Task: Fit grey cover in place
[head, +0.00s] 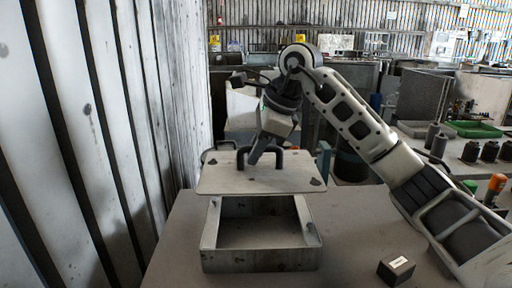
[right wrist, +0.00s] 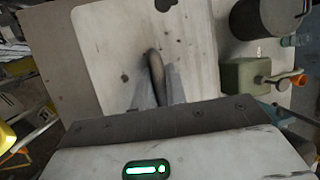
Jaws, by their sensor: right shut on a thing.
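The grey cover (head: 222,178) is a flat plate with dark corner marks and a dark arched handle (head: 291,153). My right gripper (head: 263,158) is shut on that handle and holds the cover roughly level. The open grey housing (head: 258,262), a rectangular metal frame, stands on the table below. The cover appears raised above it, with the housing's front and inside exposed; the exact gap is hard to judge. In the right wrist view the cover (right wrist: 105,70) and handle (right wrist: 156,72) show between the fingers. My left gripper is not in view.
A small dark box with a white label (head: 396,268) lies on the table (head: 350,225) to the right of the housing. A corrugated wall (head: 110,120) rises close on the left. A side bench at right holds dark cylinders (head: 489,151) and a green tray (head: 474,129).

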